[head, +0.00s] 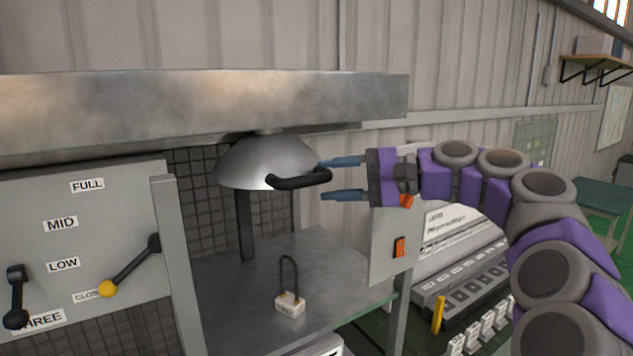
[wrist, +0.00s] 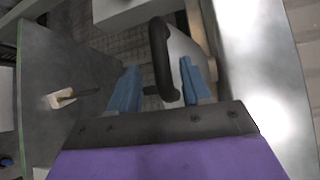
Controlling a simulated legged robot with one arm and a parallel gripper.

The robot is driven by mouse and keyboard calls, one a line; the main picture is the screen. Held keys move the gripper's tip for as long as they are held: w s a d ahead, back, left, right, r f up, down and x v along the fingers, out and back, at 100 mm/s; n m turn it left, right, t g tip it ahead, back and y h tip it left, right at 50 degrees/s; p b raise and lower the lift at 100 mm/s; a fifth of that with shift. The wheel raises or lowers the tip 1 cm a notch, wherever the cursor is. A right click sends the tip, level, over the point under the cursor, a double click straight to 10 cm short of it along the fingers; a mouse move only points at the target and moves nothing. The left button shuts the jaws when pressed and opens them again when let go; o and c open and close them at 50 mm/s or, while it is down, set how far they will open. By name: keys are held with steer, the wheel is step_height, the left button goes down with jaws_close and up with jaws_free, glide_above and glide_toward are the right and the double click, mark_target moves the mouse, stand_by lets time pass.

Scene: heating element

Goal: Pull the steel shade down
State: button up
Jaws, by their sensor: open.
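The steel shade (head: 262,160) is a grey dome hanging under the thick metal slab, above the shelf. A black curved handle (head: 300,180) sticks out from its right lower rim. My gripper (head: 342,178) is open just right of the handle, with its blue fingers one above the other and pointing left at it. In the wrist view the handle (wrist: 160,62) shows between the lines of the two open fingers (wrist: 158,85), nearer the right one. The shade (wrist: 188,60) is partly hidden there behind the handle and right finger. I cannot tell whether a finger touches the handle.
A metal slab (head: 200,105) lies close above the shade. A white block with a dark loop (head: 290,303) stands on the grey shelf (head: 235,290) below. A lever panel (head: 80,240) is at left. A panel with an orange switch (head: 399,248) is below my gripper.

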mark_target(318, 181)
steer(key=x, duration=0.6)
steer(key=shift+s+a+r, duration=0.1)
steer(key=shift+s+a, duration=0.15)
steer(key=shift+s, duration=0.1)
steer(key=v, duration=0.2)
steer(key=shift+w+d, duration=0.2)
steer(key=shift+d, duration=0.2)
steer(key=c, duration=0.7)
steer(key=shift+a, duration=0.15)
jaws_close()
